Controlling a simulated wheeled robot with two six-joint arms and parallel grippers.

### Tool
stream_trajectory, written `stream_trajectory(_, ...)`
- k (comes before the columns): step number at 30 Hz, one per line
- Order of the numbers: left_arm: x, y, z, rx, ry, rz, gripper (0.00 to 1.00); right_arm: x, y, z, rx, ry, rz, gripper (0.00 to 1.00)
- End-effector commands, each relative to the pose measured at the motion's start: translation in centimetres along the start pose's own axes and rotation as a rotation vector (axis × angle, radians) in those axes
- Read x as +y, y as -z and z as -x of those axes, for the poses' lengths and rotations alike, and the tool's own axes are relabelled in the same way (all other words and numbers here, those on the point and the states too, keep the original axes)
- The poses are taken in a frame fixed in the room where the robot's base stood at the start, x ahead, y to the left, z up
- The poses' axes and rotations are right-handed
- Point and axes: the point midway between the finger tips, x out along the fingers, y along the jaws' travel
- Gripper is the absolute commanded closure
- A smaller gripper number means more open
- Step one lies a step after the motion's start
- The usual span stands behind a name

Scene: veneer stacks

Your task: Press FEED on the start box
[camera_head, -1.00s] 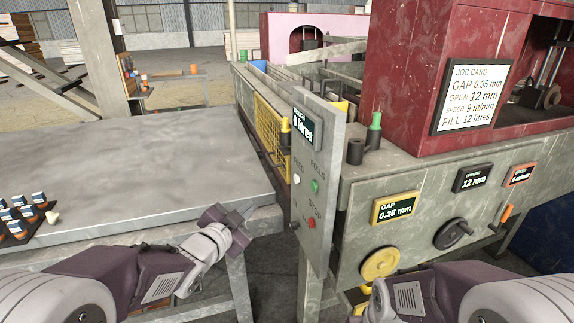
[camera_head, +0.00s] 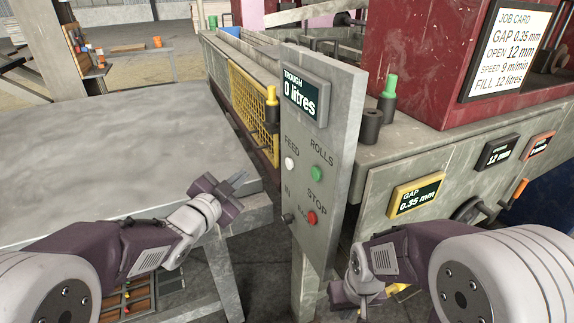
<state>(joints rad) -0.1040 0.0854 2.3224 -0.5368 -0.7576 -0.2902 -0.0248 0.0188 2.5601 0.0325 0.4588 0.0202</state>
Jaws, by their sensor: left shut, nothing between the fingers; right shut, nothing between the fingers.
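The start box is a grey upright panel (camera_head: 327,130) right of centre. Its display (camera_head: 304,98) reads TROUGH 0 litres. Under the label FEED is a white button (camera_head: 290,163). A green button (camera_head: 317,173) is under ROLLS, a red one (camera_head: 312,217) under STOP, and a dark knob (camera_head: 289,218) below IN. My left gripper (camera_head: 239,178) is shut and empty, left of the panel and apart from it, over the table's right edge. My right gripper (camera_head: 338,294) is low, right of the panel's lower end; its fingertips are hard to make out.
A grey table (camera_head: 110,160) fills the left. Behind the panel stands the machine with a yellow mesh guard (camera_head: 250,110), a red housing (camera_head: 420,60) and a job card (camera_head: 506,48). A GAP display (camera_head: 416,197) reads 0.35 mm. The floor between table and panel is open.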

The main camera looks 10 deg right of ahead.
Motion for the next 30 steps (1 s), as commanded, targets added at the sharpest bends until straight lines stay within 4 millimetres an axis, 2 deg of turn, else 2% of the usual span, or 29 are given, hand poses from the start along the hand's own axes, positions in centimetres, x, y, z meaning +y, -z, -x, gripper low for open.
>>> stream_trajectory(5, 0.7, 0.6, -0.9, 0.002, -0.001, -0.001, 1.00, 0.0, 0.0, -0.4, 0.000, 0.000, 0.000, 1.00)
stream_trajectory(18, 3.9, 3.6, -5.2, 0.001, 0.000, -0.001, 1.00, 0.0, -0.2, -1.6, 0.000, 0.000, 0.000, 1.00)
stream_trajectory(30, 4.5, 4.5, -6.1, 0.000, 0.000, 0.000, 1.00, 0.0, -0.2, -1.9, 0.000, 0.000, 0.000, 1.00)
